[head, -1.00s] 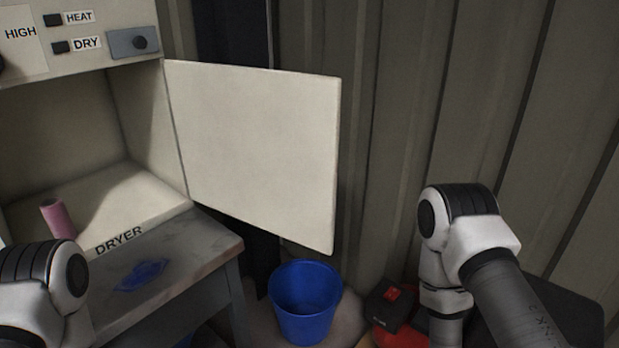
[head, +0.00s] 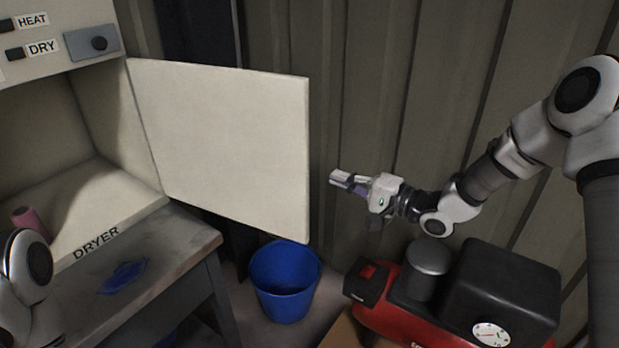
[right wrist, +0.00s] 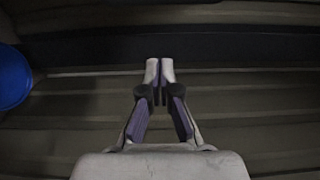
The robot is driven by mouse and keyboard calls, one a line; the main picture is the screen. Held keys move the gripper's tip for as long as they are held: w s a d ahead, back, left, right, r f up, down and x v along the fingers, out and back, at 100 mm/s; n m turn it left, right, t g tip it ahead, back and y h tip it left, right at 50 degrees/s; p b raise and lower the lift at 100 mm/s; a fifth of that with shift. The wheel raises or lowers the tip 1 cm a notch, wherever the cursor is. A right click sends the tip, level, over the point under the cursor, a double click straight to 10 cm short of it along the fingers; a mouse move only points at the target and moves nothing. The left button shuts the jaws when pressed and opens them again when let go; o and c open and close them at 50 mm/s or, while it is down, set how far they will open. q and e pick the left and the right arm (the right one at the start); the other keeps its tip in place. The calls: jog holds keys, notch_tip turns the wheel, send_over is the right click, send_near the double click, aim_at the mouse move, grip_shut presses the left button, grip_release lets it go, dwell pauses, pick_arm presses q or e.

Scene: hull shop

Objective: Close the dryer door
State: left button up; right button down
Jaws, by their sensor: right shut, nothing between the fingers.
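The dryer (head: 90,73) stands at the left in the head view, its chamber open. Its cream door (head: 225,145) is swung wide open to the right, hinged at the dryer's right side. My right gripper (head: 338,178) is just right of the door's free edge, apart from it in the picture, pointing left. In the right wrist view the right gripper (right wrist: 160,68) has its fingertips together with nothing between them. My left arm shows only partly at the lower left edge; its gripper is out of view.
A pink cylinder (head: 30,221) is inside the dryer. A blue cloth (head: 123,277) lies on the grey table (head: 170,255). A blue bucket (head: 285,285) stands below the door; it also shows in the right wrist view (right wrist: 12,78). A red and black machine (head: 510,285) sits below my right arm. Corrugated wall is behind.

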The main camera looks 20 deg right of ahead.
jog(key=w+a+p, duration=0.1)
jog(key=w+a, duration=0.1)
jog(key=a, duration=0.4)
jog(key=shift+a+p, duration=0.35)
jog(key=shift+p, duration=0.05)
jog(key=shift+s, duration=0.15)
